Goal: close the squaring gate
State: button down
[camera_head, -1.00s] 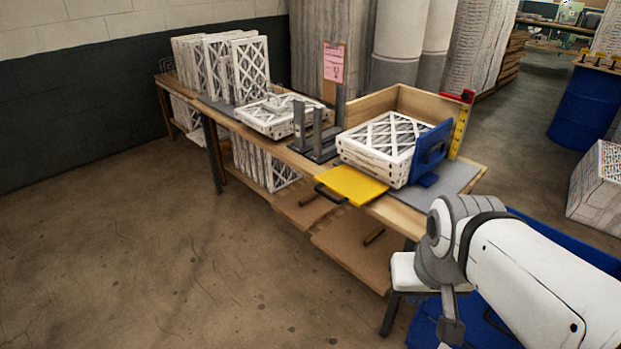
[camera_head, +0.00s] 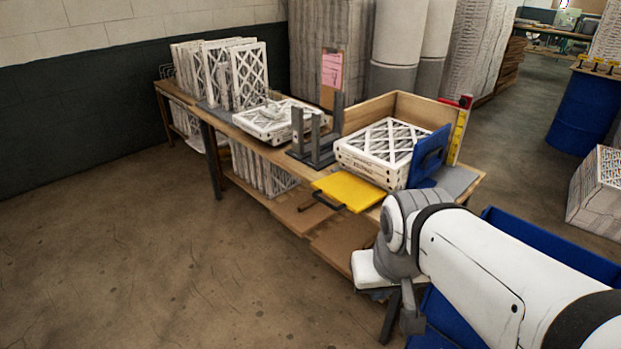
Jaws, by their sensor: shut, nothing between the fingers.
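The squaring gate appears to be the yellow panel (camera_head: 349,192) with a dark handle (camera_head: 317,200) at its near left edge. It lies about flat and juts out from the front of the bench, open. Behind it a stack of white-framed filters (camera_head: 375,150) sits in a wooden corner fence (camera_head: 400,105). A blue upright plate (camera_head: 428,158) stands at the stack's right. My gripper (camera_head: 411,320) seems to be the dark grey piece pointing down below my wrist, shut and empty, in front of the bench and apart from the gate. Its fingertips are hard to make out.
Grey uprights (camera_head: 313,140) stand left of the stack on the wooden bench. More filters (camera_head: 235,72) stand at the bench's far left. A brown shelf (camera_head: 340,245) juts out below the gate. The floor (camera_head: 150,260) at the left is clear.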

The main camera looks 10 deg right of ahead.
aim_at(353, 193)
jog(key=i, duration=0.9)
jog(key=u, duration=0.05)
